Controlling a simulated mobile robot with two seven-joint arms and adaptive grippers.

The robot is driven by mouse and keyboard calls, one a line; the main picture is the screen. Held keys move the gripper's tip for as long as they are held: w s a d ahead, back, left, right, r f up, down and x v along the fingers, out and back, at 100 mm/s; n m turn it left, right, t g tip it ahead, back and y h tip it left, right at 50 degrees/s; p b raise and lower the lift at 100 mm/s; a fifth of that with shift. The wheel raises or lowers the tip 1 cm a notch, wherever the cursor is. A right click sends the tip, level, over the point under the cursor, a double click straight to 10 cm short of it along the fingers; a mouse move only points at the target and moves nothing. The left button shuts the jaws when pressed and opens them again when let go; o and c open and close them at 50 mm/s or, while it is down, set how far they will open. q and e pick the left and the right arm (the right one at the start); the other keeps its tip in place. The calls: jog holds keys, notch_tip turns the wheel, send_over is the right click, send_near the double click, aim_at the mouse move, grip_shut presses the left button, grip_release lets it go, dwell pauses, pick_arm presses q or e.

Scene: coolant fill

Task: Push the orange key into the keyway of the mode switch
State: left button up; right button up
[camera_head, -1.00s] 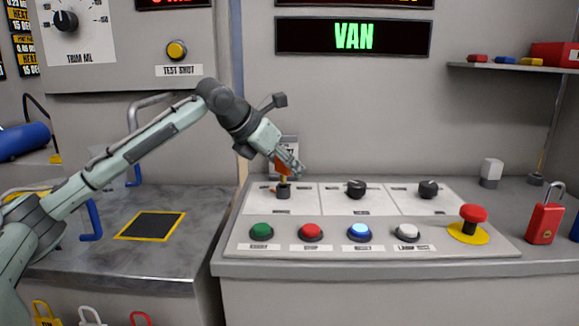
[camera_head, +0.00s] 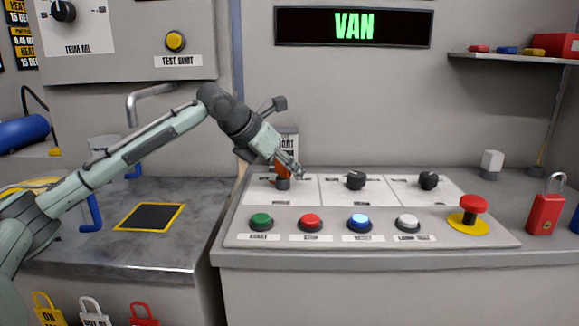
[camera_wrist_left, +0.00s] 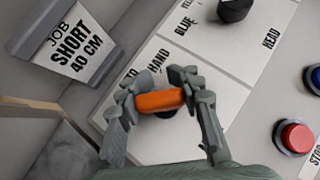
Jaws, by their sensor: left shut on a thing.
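My left gripper (camera_head: 285,170) is over the left end of the sloped control panel, shut on the orange key (camera_head: 283,170). In the left wrist view the orange key (camera_wrist_left: 160,101) lies across between the two fingers of the gripper (camera_wrist_left: 163,100). The dark round mode switch (camera_head: 282,184) is directly below the key on the panel's left white plate. In the left wrist view the key and fingers cover most of the switch (camera_wrist_left: 166,113). How deep the key sits in the keyway is hidden. My right gripper is not in view.
Two black knobs (camera_head: 356,180) (camera_head: 428,180) stand to the right on the panel. Green, red, blue and white buttons line its front, with a red mushroom button (camera_head: 473,205) at the right. A "JOB SHORT 40 CM" card (camera_wrist_left: 73,45) stands behind the switch.

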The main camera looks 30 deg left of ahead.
pick_arm(q)
jog(key=shift+f, duration=0.25)
jog(key=o, duration=1.1)
jog(key=v, duration=1.2)
jog(key=shift+r, duration=0.1)
